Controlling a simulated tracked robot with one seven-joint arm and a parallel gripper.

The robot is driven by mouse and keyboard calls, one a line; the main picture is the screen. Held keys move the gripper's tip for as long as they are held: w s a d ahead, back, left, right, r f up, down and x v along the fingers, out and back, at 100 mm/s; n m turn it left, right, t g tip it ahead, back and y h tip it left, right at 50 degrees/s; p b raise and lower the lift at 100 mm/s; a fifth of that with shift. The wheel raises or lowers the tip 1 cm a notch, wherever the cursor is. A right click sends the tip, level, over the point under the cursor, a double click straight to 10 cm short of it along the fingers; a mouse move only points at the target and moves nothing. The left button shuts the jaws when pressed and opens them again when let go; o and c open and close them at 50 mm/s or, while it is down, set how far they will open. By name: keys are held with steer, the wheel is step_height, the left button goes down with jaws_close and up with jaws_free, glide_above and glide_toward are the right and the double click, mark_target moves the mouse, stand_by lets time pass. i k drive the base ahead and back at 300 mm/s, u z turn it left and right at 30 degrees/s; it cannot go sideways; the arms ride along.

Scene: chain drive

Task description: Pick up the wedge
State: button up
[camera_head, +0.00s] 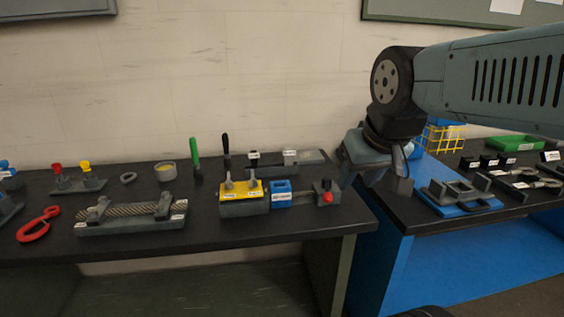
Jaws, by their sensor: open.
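My gripper (388,182) hangs at the end of my arm, over the gap between the two benches, pointing down. It is open, and I see nothing held between its fingers, though they are small and dark here. I cannot pick out the wedge for certain among the small parts. A blue block (281,194) with a white label sits on the left bench, left of my gripper and apart from it. Right of it is a grey block with a red knob (326,193). Left of it is a yellow-topped fixture (243,196).
The dark left bench (250,229) also carries a rope fixture (131,214), a red hook (38,224), a green-handled tool (196,158) and a cup (165,171). The right bench holds a blue-based fixture (460,197), a yellow wire basket (446,138) and a green tray (515,144).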

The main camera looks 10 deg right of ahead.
mark_target(288, 153)
steer(key=u, duration=0.05)
steer(key=i, duration=0.9)
steer(key=z, duration=0.1)
